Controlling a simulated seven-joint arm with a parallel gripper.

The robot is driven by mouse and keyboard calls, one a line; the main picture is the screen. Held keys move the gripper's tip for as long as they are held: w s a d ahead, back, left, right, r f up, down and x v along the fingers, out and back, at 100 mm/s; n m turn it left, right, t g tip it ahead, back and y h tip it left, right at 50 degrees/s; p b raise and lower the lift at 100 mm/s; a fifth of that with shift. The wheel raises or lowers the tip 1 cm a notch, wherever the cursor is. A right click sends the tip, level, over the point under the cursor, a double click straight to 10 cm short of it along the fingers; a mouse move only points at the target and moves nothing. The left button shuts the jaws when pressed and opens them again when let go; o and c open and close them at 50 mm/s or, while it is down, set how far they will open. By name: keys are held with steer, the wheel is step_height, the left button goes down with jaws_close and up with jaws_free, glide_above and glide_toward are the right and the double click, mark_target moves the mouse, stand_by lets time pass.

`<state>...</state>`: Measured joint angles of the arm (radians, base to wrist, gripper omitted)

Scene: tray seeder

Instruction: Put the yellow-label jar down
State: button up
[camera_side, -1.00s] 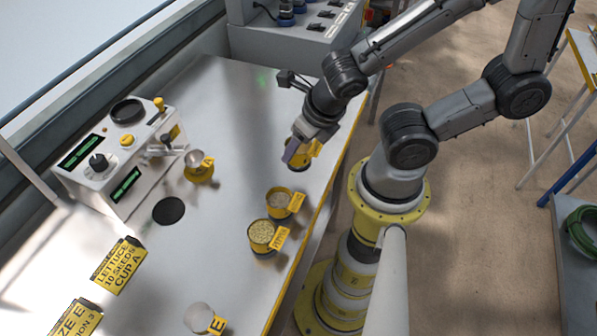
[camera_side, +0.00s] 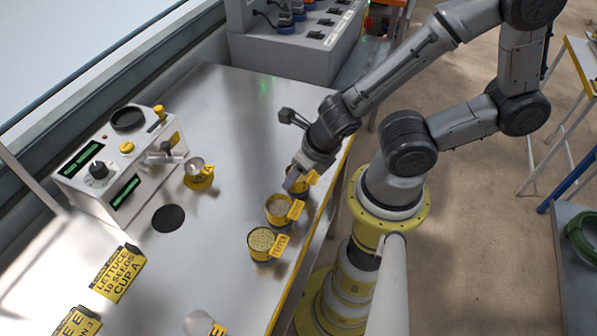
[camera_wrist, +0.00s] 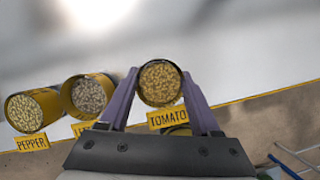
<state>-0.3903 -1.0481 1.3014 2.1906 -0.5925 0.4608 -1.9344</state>
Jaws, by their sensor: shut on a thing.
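My gripper (camera_side: 294,181) is shut on a jar of seeds with a yellow label (camera_side: 302,180), at the end of a row of jars near the bench's front edge. In the wrist view, my gripper (camera_wrist: 159,76) has a finger on each side of this jar (camera_wrist: 160,82), and its label reads TOMATO. The jar looks upright and low over the bench (camera_side: 235,130). I cannot tell whether its base touches the surface, as the fingers partly hide it.
A middle jar (camera_side: 279,210) and a PEPPER jar (camera_wrist: 33,110) stand beside the held jar. A seed machine (camera_side: 120,160), a small yellow cup (camera_side: 198,175) and a dark disc (camera_side: 168,218) are to the left. The bench behind the jars is clear.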

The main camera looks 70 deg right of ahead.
steer(key=shift+f, duration=0.2)
steer(key=o, duration=1.5)
steer(key=shift+c, duration=0.2)
steer(key=shift+r, duration=0.1)
